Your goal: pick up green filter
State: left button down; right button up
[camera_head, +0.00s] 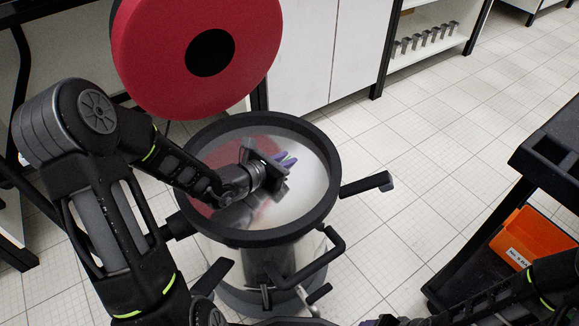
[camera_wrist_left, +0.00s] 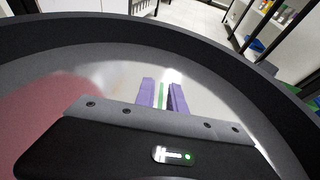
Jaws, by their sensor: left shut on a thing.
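The green filter (camera_wrist_left: 162,96) shows as a thin green strip between the purple fingers of my left gripper (camera_wrist_left: 163,95) in the left wrist view. The gripper is shut on the filter. Most of the filter is hidden by the fingers. Whether it touches the drum floor I cannot tell. My right gripper (camera_head: 378,321) is only just in view at the bottom edge, mostly cut off.
The drum's dark rim surrounds my left gripper. A red round lid (camera_head: 150,60) is raised behind it. Handles (camera_head: 367,185) stick out from the drum. A black cart (camera_head: 548,150) with an orange bin (camera_head: 530,240) stands at right. The tiled floor between is clear.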

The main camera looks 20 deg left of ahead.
pick_arm(q)
notch_tip(320, 180, up, 10)
jog(key=p, duration=0.4)
jog(key=shift+r, duration=0.15)
dwell(0.4)
